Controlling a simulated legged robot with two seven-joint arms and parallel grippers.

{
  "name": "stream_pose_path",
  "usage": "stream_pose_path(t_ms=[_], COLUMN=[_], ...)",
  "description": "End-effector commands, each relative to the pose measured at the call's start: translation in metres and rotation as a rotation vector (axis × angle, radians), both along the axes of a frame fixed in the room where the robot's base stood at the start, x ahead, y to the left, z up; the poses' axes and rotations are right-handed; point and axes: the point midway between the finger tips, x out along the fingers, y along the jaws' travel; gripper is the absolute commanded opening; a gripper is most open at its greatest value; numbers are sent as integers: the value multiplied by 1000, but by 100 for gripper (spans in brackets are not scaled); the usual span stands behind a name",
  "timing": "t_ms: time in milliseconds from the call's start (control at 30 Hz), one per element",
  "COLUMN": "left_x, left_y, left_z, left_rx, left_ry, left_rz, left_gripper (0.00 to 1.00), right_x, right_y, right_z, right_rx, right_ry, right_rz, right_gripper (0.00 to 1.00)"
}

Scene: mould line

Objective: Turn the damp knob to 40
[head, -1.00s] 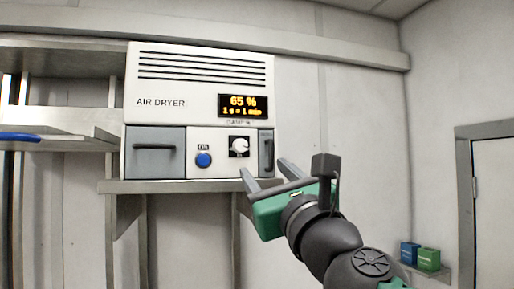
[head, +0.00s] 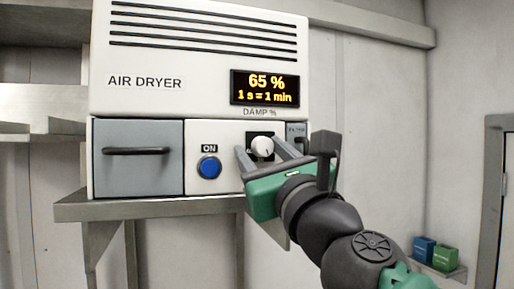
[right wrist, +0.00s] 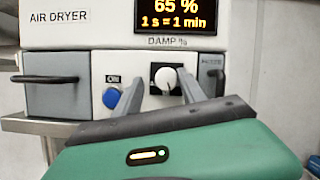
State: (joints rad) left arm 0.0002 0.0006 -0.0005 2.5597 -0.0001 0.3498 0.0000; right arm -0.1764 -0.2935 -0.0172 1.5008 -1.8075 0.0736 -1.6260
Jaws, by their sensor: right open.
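The white damp knob (head: 262,147) sits on a black plate under the "DAMP %" label on the air dryer (head: 145,60). It also shows in the right wrist view (right wrist: 165,79), with its pointer line hard to read. The display (head: 265,88) reads 65 % and "1 s = 1 min". My right gripper (head: 262,152) is open, its two grey fingers pointing at the panel on either side of the knob in the picture. In the right wrist view the fingers (right wrist: 160,95) are below and beside the knob. I cannot tell if they touch it. My left gripper is not in view.
A blue ON button (head: 209,168) is left of the knob. A grey drawer with a handle (head: 140,155) is farther left. A small filter door (head: 297,135) is close right of the knob. The dryer stands on a metal shelf (head: 150,206).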

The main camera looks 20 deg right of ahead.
Motion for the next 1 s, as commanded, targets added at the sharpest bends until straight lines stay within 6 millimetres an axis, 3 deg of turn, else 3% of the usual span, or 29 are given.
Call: stream_pose_path(t_ms=[100,500,1000], left_x=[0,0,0], left_y=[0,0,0], left_z=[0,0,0], left_rx=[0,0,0], left_ry=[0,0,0], left_rz=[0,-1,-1], left_gripper=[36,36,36], right_x=[0,0,0], right_y=[0,-1,0], right_z=[1,1,1], right_rx=[0,1,86], right_ry=[-1,-1,1], right_rz=[5,2,4], right_gripper=[49,0,0])
